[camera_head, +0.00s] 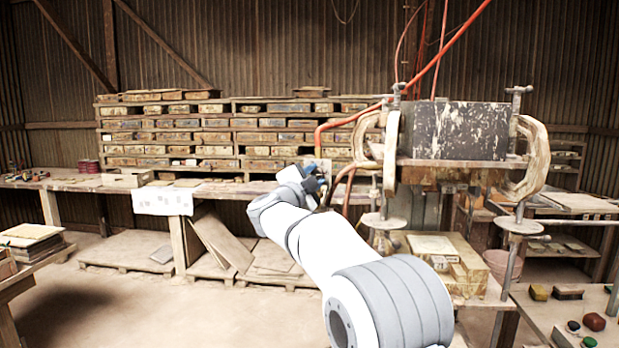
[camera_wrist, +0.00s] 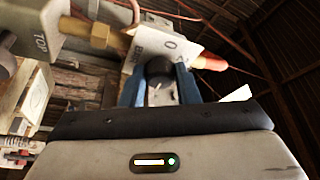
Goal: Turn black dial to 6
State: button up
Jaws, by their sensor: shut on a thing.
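The black dial (camera_wrist: 159,70) shows in the wrist view as a dark round knob on a pale plate (camera_wrist: 176,47) with a "0" printed on it. My gripper (camera_wrist: 160,88) is shut on the dial, one blue finger on each side of it. In the head view my gripper (camera_head: 318,184) is small and lies at the end of my white arm, left of the press. The dial cannot be made out in the head view. Most of the plate's markings are hidden or unclear, and the dial's setting cannot be read.
The press (camera_head: 455,130), with curved side arms, stands right of my gripper. Orange hoses (camera_head: 340,122) run close by. A brass fitting (camera_wrist: 105,37) and a block marked "TOP" (camera_wrist: 38,28) lie left of the dial. A long bench (camera_head: 100,184) stands behind on the left.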

jog(key=shift+f, duration=0.2)
jog(key=o, duration=0.9)
jog(key=shift+a, duration=0.1)
jog(key=shift+o, duration=0.3)
jog(key=shift+r, duration=0.15)
jog(key=b+v, duration=0.2)
jog(key=v, duration=0.5)
jog(key=shift+s, duration=0.35)
